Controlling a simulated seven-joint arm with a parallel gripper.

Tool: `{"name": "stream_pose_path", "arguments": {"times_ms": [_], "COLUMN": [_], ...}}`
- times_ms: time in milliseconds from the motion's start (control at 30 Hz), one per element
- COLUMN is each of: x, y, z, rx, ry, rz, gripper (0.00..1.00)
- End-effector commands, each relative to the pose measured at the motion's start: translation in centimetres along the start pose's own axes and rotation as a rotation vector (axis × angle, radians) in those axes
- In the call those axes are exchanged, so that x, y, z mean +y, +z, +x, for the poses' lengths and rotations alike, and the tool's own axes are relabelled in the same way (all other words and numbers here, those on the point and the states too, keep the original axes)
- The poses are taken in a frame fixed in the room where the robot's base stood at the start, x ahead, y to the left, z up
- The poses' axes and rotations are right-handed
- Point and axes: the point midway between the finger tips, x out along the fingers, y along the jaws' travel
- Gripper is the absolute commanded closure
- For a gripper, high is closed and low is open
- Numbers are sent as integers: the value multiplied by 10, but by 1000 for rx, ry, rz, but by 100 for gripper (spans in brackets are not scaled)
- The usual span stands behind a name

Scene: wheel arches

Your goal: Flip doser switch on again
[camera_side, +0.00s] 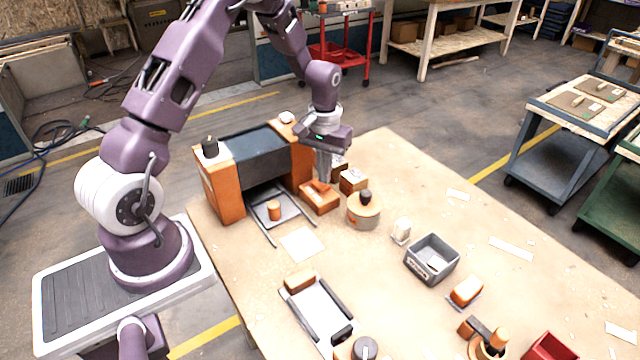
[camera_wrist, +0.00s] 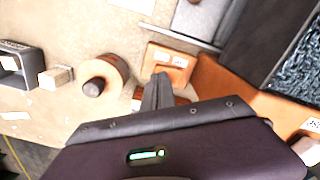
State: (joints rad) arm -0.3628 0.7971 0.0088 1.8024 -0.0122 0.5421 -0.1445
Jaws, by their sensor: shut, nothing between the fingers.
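A low orange box (camera_side: 319,201) with a small raised orange lever (camera_side: 320,187) on top stands just right of the large orange and dark machine. The same box shows in the wrist view with a white label (camera_wrist: 170,61); I cannot read which unit it belongs to. My gripper (camera_side: 323,179) points down with its fingers together and empty, at or just above this lever. In the wrist view the fingertips (camera_wrist: 160,78) reach the box's near edge. Whether they touch the lever I cannot tell, and the fingers hide it there.
A second orange box (camera_side: 353,181) stands close behind to the right. A round wooden drum with a black knob (camera_side: 364,212) is nearby. The orange and dark machine (camera_side: 222,192) rises to the left, with a tray (camera_side: 262,207) before it. Bare table lies toward the far right.

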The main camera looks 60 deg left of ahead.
Motion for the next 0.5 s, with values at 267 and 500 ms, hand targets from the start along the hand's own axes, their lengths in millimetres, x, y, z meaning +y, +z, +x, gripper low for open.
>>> {"name": "stream_pose_path", "arguments": {"times_ms": [267, 500], "x": [0, 0], "y": [0, 0], "z": [2, 6], "rx": [0, 0], "ry": [0, 0], "rz": [0, 0], "gripper": [100, 100]}}
